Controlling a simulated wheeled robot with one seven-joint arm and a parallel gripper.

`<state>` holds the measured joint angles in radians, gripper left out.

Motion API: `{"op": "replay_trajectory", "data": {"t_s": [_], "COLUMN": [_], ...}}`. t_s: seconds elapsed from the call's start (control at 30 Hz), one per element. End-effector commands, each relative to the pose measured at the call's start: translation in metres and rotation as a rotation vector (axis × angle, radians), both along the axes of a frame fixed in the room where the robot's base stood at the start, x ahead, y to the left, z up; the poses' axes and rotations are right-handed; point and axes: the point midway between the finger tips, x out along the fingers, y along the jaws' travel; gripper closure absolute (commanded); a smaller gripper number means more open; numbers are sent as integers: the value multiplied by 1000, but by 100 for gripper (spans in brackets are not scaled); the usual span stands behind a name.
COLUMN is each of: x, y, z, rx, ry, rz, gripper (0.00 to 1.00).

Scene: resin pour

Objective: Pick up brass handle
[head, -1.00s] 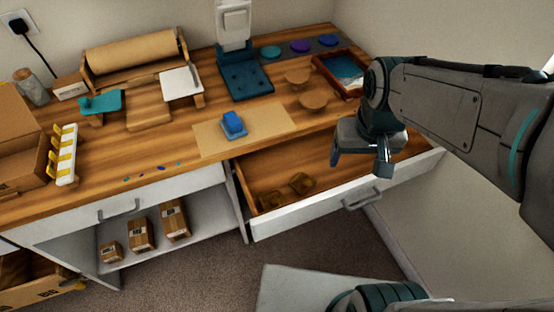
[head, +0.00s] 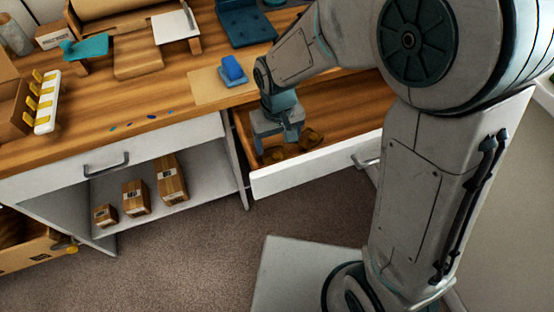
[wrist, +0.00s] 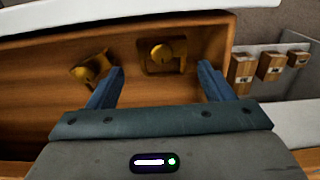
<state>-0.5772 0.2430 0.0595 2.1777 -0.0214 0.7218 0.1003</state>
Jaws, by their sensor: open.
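Two brass handles lie in the open drawer (head: 315,166). One brass handle (head: 273,155) lies toward the drawer's left front in the head view, partly hidden by my gripper. The other brass handle (head: 312,137) lies to its right. My gripper (head: 277,145) is over the drawer, open and pointing down, holding nothing. In the wrist view, one handle (wrist: 163,57) shows ahead in the gap between the fingertips (wrist: 161,70). The second handle (wrist: 90,68) is just left of the left finger. I cannot tell the exact height of the fingers above the drawer floor.
The drawer's white front and left wall stand close to my gripper. A blue block (head: 232,70) sits on the worktop behind it. A shelf with several cardboard boxes (head: 171,180) is at the left. The rest of the drawer floor looks clear.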

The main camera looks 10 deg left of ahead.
Motion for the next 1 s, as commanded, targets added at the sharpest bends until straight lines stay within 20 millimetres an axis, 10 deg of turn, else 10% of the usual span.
{"op": "replay_trajectory", "data": {"t_s": [0.8,1.0], "x": [-2,-1], "y": [3,3], "z": [-63,-63], "rx": [0,0], "ry": [0,0], "rz": [-1,-1], "gripper": [25,64]}}
